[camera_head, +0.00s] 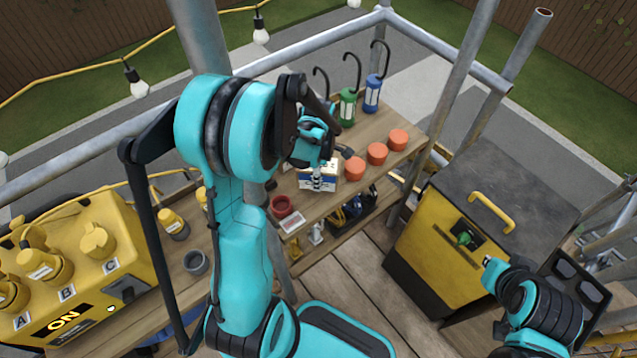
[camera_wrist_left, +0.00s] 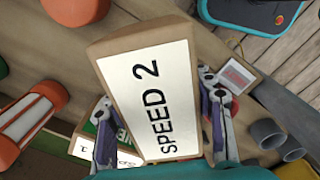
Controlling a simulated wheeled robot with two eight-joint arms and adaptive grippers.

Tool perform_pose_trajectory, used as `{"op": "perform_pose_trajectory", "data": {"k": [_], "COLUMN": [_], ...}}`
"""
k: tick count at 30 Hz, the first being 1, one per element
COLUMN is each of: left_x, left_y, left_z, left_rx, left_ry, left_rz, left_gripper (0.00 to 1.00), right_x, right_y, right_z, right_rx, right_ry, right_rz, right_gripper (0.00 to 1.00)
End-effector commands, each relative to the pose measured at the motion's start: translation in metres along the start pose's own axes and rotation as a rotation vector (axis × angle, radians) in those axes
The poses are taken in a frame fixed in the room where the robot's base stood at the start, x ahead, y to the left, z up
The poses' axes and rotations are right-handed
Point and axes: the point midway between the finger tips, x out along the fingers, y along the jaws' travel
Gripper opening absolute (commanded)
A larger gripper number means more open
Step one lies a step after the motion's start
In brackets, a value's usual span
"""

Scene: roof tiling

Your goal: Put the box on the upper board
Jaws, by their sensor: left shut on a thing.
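A tan box (camera_wrist_left: 150,85) with a white label reading "SPEED 2" fills the middle of the left wrist view. My left gripper (camera_wrist_left: 160,118) is shut on it, with one finger along each side. In the head view a white and blue box (camera_head: 328,182) shows just below my left gripper (camera_head: 317,172), at the edge of the upper board (camera_head: 352,138). Whether it touches the board I cannot tell. My right arm shows at the lower right in the head view; its gripper (camera_head: 490,264) is too small and turned to read.
Orange-lidded jars (camera_head: 377,153) and hooked lanterns (camera_head: 372,93) stand on the upper board. A red cup (camera_head: 281,206) and a small card (camera_head: 292,222) are at the near end. A yellow cabinet (camera_head: 440,245) stands right; a yellow machine (camera_head: 75,265) stands left. Metal poles frame the area.

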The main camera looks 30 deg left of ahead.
Motion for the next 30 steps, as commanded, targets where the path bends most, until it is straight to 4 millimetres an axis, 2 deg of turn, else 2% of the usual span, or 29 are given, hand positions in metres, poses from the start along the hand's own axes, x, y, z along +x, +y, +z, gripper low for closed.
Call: {"op": "perform_pose_trajectory", "data": {"k": [4,10,22,23,24,25,30], "left_x": [0.011,0.040,0.044,0.044,0.043,0.043,0.043], "left_y": [0.001,0.001,0.001,0.001,0.001,0.001,0.001], "left_z": [-0.001,0.000,0.000,0.000,0.000,0.000,0.000], "left_rx": [0.001,0.000,0.000,0.000,0.000,0.000,0.000], "left_ry": [0.000,0.000,0.000,0.000,0.000,0.000,0.000], "left_rz": [0.000,0.000,0.000,0.000,0.000,0.000,0.000], "left_gripper": [0.00,0.00,0.00,0.58,0.69,0.73,0.73], "right_x": [0.004,0.014,0.017,0.016,0.016,0.016,0.016], "right_y": [0.000,0.000,0.000,0.000,0.000,0.000,0.000], "right_z": [0.003,0.010,0.012,0.012,0.011,0.011,0.011], "right_rx": [0.000,0.000,0.000,0.000,0.000,0.000,0.000], "right_ry": [0.000,0.000,0.000,0.000,0.000,0.000,0.000], "right_rz": [0.000,0.000,0.000,0.000,0.000,0.000,0.000], "right_gripper": [0.00,0.00,0.00,0.00,0.00,0.00,0.00]}}
